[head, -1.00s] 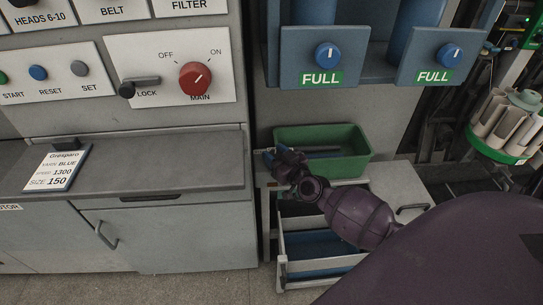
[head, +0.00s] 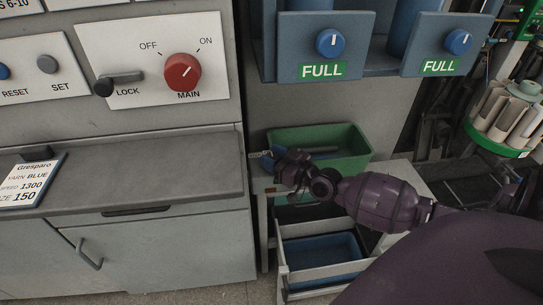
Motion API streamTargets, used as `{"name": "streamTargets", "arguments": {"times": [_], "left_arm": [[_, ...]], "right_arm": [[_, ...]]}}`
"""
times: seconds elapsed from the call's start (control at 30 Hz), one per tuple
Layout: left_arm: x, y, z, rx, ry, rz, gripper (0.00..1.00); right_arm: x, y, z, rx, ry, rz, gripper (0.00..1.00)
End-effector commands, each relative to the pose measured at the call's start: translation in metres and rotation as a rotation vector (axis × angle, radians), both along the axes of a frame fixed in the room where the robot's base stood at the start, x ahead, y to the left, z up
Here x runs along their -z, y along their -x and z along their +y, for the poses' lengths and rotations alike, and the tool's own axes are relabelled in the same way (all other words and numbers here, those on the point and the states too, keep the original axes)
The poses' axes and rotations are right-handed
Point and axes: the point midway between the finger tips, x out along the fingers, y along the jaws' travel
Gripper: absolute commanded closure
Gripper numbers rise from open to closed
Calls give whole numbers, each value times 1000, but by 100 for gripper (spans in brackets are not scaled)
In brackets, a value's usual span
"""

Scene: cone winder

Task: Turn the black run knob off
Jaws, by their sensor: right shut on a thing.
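No black knob marked run shows in the head view. A red main knob (head: 182,72) sits on a white panel between OFF and ON marks, with its white line toward ON. A black-ended lock lever (head: 104,87) lies to its left. My right gripper (head: 266,157) is at the left end of the green bin, well below the panel. It is shut on a small blue-grey thing that its fingers mostly hide. My left gripper is not in view.
Blue knobs (head: 330,43) (head: 458,41) marked FULL are above. A grey ledge (head: 150,170) with a Gresparo card (head: 30,182) juts out at left. A spool carousel (head: 510,115) stands at right.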

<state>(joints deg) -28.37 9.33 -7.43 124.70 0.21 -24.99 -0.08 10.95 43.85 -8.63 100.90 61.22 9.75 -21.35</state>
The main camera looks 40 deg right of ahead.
Motion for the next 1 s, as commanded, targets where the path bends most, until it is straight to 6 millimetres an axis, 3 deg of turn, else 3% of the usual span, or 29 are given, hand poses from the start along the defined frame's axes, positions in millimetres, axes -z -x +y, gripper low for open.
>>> {"name": "streamTargets", "arguments": {"times": [0.2, 0.23, 0.37, 0.73, 1.0], "left_arm": [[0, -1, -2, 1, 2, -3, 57], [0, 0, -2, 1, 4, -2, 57], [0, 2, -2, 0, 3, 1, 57], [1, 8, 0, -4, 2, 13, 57], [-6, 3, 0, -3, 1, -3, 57]], "right_arm": [[0, 0, 1, -1, -1, 1, 80], [0, 0, 1, -1, -1, 1, 53], [0, 0, 1, -1, -1, 1, 34], [0, 5, -1, 1, 0, 1, 34], [-1, 41, -10, 0, 2, 1, 34]]}}
